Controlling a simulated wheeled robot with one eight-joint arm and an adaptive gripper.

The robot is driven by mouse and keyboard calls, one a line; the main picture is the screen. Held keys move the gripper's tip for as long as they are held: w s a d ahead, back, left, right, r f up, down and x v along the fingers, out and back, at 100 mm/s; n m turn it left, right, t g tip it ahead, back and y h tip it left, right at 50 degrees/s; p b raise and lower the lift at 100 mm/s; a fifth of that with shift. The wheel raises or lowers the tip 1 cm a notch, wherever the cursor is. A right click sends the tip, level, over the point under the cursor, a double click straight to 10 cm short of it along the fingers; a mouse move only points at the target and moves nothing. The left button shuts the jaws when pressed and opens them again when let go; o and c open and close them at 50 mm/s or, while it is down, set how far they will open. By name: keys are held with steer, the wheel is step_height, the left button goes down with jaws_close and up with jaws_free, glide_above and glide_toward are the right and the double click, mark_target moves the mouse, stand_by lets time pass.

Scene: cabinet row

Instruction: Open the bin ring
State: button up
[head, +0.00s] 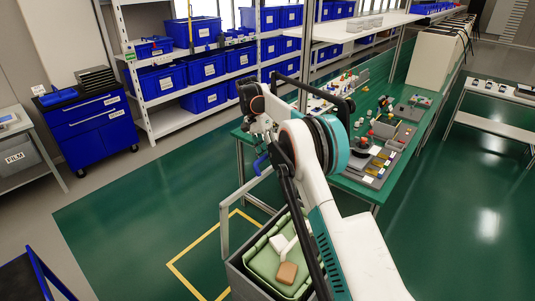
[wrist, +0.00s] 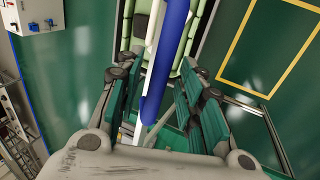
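The grey bin (head: 236,270) stands on the floor with a green liner (head: 262,262) inside. The bin ring, a grey frame (head: 224,228), stands raised at a steep tilt above the bin's far left side. A blue handle (head: 260,164) sits at the ring's top, just below my gripper (head: 258,128). In the wrist view a blue bar (wrist: 167,58), apparently this handle, runs between the fingers of my gripper (wrist: 160,80). The fingers are apart, with gaps visible beside the bar. Whether they touch it lower down is hidden.
A white piece and a brown block (head: 287,272) lie in the bin. A green workbench (head: 352,186) with small parts stands to the right, close behind my arm. Yellow tape (head: 195,245) marks the floor left of the bin, where floor is free. Blue drawers (head: 90,125) stand far left.

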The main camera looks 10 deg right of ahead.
steer(key=v, duration=0.7)
steer(key=shift+r, duration=0.2)
steer(key=shift+a, duration=0.1)
steer(key=s+d+r+n+t+b, duration=0.2)
steer(key=s+r+n+t+b, duration=0.15)
steer(key=s+r, duration=0.5)
steer(key=s+r+n+t+y+b, duration=0.1)
steer(key=s+r+n+t+b, duration=0.2)
steer(key=s, duration=0.7)
steer(key=s+f+n+t+b, duration=0.1)
steer(key=s+f, duration=0.4)
steer(key=s, duration=0.4)
steer(key=s+d+f+n+t+y+b, duration=0.1)
steer(key=s+f+b, duration=0.1)
steer(key=s+f, duration=0.4)
steer(key=s+f+n+t+b, duration=0.1)
steer(key=s+f, duration=0.5)
steer(key=s, duration=0.7)
steer(key=shift+s+d+n+t+b, duration=0.2)
steer(key=shift+n+t+b, duration=0.1)
steer(key=shift+n+t, duration=0.15)
